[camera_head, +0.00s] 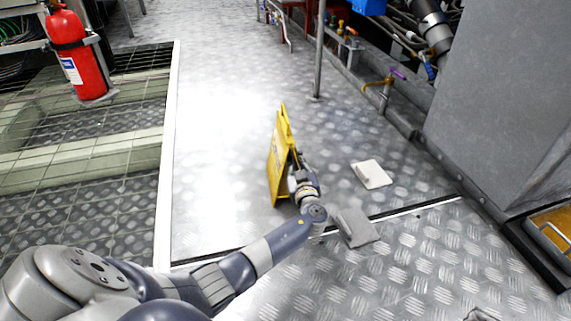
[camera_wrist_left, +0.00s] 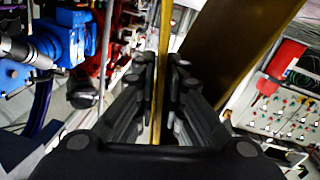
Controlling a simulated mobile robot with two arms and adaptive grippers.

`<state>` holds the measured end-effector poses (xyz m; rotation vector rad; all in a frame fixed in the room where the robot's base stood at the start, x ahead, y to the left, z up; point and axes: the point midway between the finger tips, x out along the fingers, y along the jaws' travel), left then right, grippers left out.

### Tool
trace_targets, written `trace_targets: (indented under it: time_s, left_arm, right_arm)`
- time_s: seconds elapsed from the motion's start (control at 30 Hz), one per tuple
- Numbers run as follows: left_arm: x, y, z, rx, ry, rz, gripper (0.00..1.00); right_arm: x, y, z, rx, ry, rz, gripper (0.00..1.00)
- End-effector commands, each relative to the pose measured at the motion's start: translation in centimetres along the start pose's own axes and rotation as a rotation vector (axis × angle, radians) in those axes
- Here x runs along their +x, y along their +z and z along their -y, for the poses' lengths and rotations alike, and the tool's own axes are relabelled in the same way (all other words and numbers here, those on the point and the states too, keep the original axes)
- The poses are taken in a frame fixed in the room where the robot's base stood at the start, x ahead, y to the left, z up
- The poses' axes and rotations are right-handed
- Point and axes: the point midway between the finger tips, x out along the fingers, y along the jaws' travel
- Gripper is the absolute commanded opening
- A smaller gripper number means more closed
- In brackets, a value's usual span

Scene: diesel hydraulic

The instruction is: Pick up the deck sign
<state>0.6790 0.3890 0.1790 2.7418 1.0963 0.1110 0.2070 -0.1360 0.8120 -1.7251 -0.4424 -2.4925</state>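The yellow deck sign (camera_head: 279,160) stands upright on the diamond-plate floor in the middle of the head view, seen nearly edge-on. My left gripper (camera_head: 294,166) is at its right side, with the arm reaching up from the lower left. In the left wrist view, a thin yellow panel of the sign (camera_wrist_left: 163,40) runs between the two dark fingers, which are drawn in close on both sides of it. The left gripper (camera_wrist_left: 162,75) looks shut on this panel. Another broad panel slants away at the upper right. My right gripper is not clearly seen.
A white pad (camera_head: 371,174) and a grey cloth-like piece (camera_head: 355,227) lie on the floor right of the sign. A red extinguisher (camera_head: 75,55) stands upper left beside floor grating (camera_head: 75,190). A large grey cabinet (camera_head: 500,100) and pipes bound the right. Floor behind the sign is clear.

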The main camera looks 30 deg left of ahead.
Motion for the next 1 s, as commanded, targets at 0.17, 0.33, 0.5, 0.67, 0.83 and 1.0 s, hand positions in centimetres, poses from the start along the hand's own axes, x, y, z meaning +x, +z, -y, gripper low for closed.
trace_targets:
  time_s: [0.17, 0.33, 0.5, 0.67, 0.83, 1.0]
  left_arm:
    - [2.6, 0.4, 0.0, 0.000, -0.001, -0.003, 0.10]
    - [3.9, 0.1, 0.0, 0.000, -0.002, -0.001, 0.10]
    - [3.9, 0.1, 0.0, 0.000, -0.001, 0.000, 0.10]
    - [3.9, 0.1, 0.0, 0.000, -0.001, 0.000, 0.00]
    - [3.9, 0.1, 0.0, 0.001, -0.001, 0.000, 0.00]
    - [3.9, -0.1, -0.1, 0.000, 0.000, -0.003, 0.00]
  right_arm:
    - [-2.2, -0.7, 0.5, 0.000, 0.000, 0.000, 0.00]
    - [-2.6, -0.9, 0.6, 0.000, -0.001, 0.000, 0.00]
    - [-2.5, -0.9, 0.5, 0.000, -0.001, 0.000, 0.00]
    - [-2.5, -0.9, 0.5, 0.000, -0.001, 0.000, 0.00]
    - [-2.5, -0.9, 0.5, 0.000, -0.001, 0.000, 0.00]
    - [-2.5, -0.8, 0.5, 0.000, 0.000, 0.000, 0.00]
